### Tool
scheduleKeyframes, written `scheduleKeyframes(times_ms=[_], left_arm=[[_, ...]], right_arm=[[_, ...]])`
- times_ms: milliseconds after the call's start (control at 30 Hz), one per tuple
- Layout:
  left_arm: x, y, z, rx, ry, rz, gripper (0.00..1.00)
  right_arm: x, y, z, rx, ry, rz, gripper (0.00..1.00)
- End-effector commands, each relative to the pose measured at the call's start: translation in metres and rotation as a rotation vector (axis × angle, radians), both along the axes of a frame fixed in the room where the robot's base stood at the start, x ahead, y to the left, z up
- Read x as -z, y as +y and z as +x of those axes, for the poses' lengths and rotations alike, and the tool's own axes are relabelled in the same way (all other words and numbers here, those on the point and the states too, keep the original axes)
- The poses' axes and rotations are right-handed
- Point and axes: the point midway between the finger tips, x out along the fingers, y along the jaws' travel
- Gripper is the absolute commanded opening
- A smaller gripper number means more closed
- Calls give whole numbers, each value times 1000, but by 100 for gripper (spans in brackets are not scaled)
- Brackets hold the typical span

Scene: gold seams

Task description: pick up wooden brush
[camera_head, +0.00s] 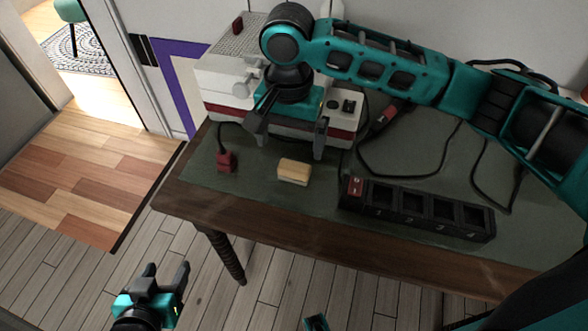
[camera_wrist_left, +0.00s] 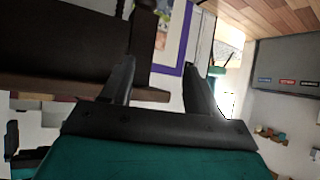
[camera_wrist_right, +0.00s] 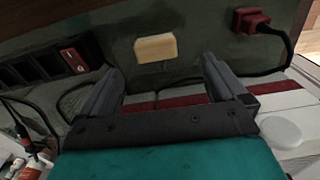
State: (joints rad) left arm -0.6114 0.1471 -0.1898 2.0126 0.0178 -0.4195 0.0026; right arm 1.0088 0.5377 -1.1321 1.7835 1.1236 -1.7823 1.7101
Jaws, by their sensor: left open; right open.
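The wooden brush (camera_head: 294,171) shows as a small pale tan block lying on the dark green table top near its front edge. It also shows in the right wrist view (camera_wrist_right: 156,47), beyond and between the fingers. My right gripper (camera_head: 289,143) is open and empty above the table, just behind the brush, with its fingers on either side of the brush's line and apart from it. My left gripper (camera_head: 166,280) is open and empty, low in front of the table's left end. Any bristles of the brush are not visible.
A white and red machine (camera_head: 225,80) stands behind the right gripper. A red plug (camera_head: 226,160) lies left of the brush. A black numbered tray (camera_head: 420,212) with several compartments lies to its right. Black cables cross the table's back right. The table (camera_head: 300,221) has a wooden front edge.

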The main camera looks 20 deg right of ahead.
Motion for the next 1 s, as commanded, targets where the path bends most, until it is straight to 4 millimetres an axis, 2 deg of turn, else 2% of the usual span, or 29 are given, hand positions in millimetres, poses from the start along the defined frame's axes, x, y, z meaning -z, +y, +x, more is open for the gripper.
scheduleKeyframes(times_ms=[33, 100, 333, 600, 733, 933, 1000], left_arm=[[4, -1, 0, 2, 0, -2, 60], [5, -3, 0, 5, 1, -5, 60], [3, -8, 2, 15, -5, -12, 60], [10, -11, 6, 21, -8, -18, 60], [6, -12, 9, 23, -13, -19, 60], [2, -13, 11, 23, -21, -21, 60], [2, -13, 11, 24, -22, -22, 60]], right_arm=[[12, -1, 0, 1, 1, 0, 98], [22, 0, 0, 0, 1, 1, 98], [39, -1, -1, -1, -1, 1, 98], [77, -7, -4, -3, -1, 2, 98], [84, -7, -4, -3, -3, 2, 98], [84, -7, -4, -3, -3, 2, 98], [84, -7, -4, -3, -3, 2, 92]])
